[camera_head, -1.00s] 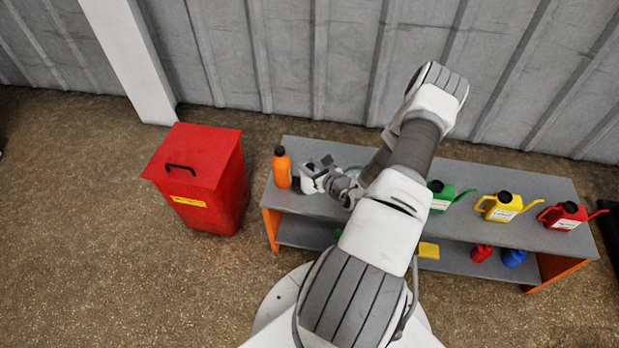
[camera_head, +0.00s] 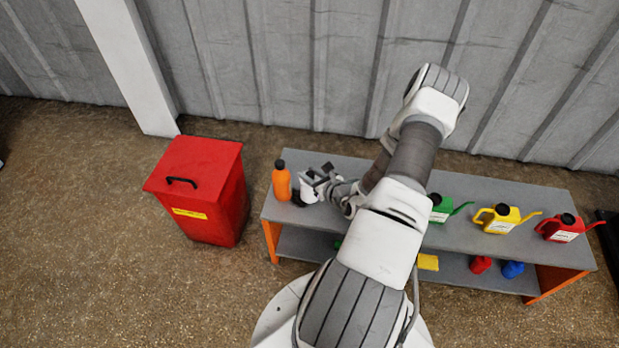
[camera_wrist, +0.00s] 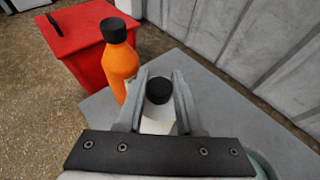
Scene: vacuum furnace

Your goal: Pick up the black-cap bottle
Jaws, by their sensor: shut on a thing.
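A white bottle with a black cap (camera_wrist: 159,92) stands between my gripper's two fingers (camera_wrist: 160,78) in the wrist view, one finger on each side. My gripper is shut on it. In the head view the white bottle (camera_head: 308,187) shows at the left part of the bench, partly hidden by my gripper (camera_head: 320,177). I cannot tell whether its base touches the bench top. An orange bottle, also with a black cap (camera_head: 281,181), stands just left of it; it shows in the wrist view (camera_wrist: 119,66) beyond the left finger.
The grey bench (camera_head: 480,234) holds a green can (camera_head: 440,210), a yellow can (camera_head: 498,219) and a red can (camera_head: 562,230) to the right. Small items lie on its lower shelf. A red bin (camera_head: 200,190) stands left of the bench. A ribbed wall (camera_head: 300,60) runs behind.

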